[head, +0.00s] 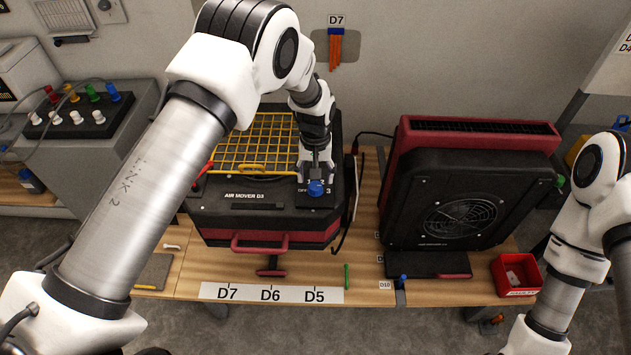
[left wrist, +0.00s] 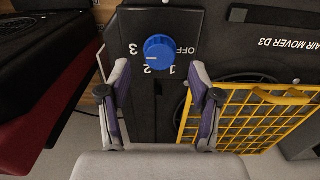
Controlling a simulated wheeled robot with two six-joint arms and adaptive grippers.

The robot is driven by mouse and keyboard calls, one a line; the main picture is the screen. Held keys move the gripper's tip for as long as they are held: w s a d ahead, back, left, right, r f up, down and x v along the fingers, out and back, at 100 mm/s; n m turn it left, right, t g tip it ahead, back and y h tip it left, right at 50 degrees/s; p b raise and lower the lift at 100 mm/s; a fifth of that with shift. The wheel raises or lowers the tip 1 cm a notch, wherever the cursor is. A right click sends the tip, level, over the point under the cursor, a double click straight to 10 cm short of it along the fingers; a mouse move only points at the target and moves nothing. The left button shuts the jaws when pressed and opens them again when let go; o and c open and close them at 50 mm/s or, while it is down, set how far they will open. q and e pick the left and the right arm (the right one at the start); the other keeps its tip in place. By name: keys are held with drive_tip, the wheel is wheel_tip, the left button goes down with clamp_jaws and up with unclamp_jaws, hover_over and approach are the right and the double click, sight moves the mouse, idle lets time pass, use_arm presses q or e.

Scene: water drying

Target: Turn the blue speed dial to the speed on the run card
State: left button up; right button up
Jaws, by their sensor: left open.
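The blue speed dial (head: 316,188) is on the top right of the black and red air mover marked D3 (head: 215,208). In the left wrist view the dial (left wrist: 160,50) sits among the labels OFF, 1, 2 and 3. A pale mark on the dial's lower left faces roughly toward 2; its exact setting is unclear. My left gripper (head: 316,174) is open above the dial. In the left wrist view its fingers (left wrist: 160,78) are apart, with the dial just beyond their tips. I cannot make out a readable run card. My right arm is at the right edge; its gripper is out of frame.
A yellow grille (head: 253,143) covers the mover's back. A second air mover (head: 468,190) stands to the right. A red bin (head: 516,273) sits at the bench's right end. A D7, D6, D5 label strip (head: 271,293) lies along the front edge.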

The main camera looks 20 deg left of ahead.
use_arm(q)
wheel_tip(320, 180, up, 9)
drive_tip(key=shift+f, duration=0.2)
drive_tip(key=g+b, duration=0.1)
hover_over(315, 186)
drive_tip(key=s, duration=0.3)
drive_tip(key=f, duration=0.6)
drive_tip(key=shift+s+a+f, duration=0.2)
drive_tip(key=shift+a+f, duration=0.2)
drive_tip(key=s+a+f+g+b, duration=0.1)
drive_tip(key=s+a+f+g, duration=0.1)
drive_tip(key=s+f, duration=0.55)
drive_tip(key=s+a+f+g+b, duration=0.1)
drive_tip(key=s+a+f+g, duration=0.1)
drive_tip(key=s+f, duration=0.6)
drive_tip(key=s+a+f+m+t, duration=0.1)
drive_tip(key=s+t, duration=0.1)
drive_tip(key=s, duration=0.6)
drive_tip(key=s+a+m+t+b, duration=0.1)
drive_tip(key=s+t, duration=0.2)
drive_tip(key=s, duration=0.5)
drive_tip(key=shift+s+a+f+m, duration=0.15)
drive_tip(key=shift+a+f+m, duration=0.05)
drive_tip(key=shift+f+m, duration=0.15)
